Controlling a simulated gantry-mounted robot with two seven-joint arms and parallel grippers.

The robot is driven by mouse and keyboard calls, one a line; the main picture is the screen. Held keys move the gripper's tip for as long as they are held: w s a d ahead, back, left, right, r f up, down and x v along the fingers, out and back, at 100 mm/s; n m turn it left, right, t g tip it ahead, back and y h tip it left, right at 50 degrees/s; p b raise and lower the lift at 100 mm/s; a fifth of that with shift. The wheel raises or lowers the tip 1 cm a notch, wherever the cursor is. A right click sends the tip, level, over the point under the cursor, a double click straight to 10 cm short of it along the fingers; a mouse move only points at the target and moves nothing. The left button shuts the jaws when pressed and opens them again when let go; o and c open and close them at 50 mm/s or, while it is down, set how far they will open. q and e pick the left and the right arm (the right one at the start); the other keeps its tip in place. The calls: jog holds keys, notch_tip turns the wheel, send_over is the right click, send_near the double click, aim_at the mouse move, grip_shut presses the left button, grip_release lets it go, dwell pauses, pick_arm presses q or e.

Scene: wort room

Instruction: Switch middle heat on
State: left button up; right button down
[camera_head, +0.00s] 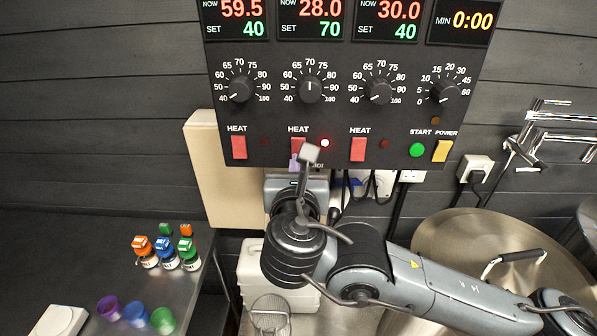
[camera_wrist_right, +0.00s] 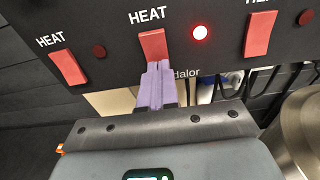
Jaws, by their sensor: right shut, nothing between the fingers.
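The middle red HEAT switch (camera_head: 297,145) is on the black control panel, partly hidden by my right arm in the head view. It shows clearly in the wrist view (camera_wrist_right: 153,43). The lamp (camera_head: 325,142) to its right glows red, also in the wrist view (camera_wrist_right: 200,32). My right gripper (camera_wrist_right: 154,72) is shut and empty, its purple fingertips at the switch's lower edge. They seem to touch it, but contact is not certain. The right gripper (camera_head: 295,164) is mostly hidden in the head view. My left gripper is not in view.
Left HEAT switch (camera_head: 239,147) and right HEAT switch (camera_head: 358,148) have dark lamps. A green START button (camera_head: 417,150) and yellow POWER switch (camera_head: 442,151) are further right. Small bottles (camera_head: 165,252) and coloured cups (camera_head: 135,313) stand on the left counter. A metal kettle lid (camera_head: 470,232) is right.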

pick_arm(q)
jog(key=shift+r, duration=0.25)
pick_arm(e)
jog(key=shift+r, duration=0.1)
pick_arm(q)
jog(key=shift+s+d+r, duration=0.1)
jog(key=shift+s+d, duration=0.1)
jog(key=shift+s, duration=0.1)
pick_arm(e)
jog(key=s+f, duration=0.2)
jog(key=s, duration=1.2)
jog(key=shift+a, duration=0.25)
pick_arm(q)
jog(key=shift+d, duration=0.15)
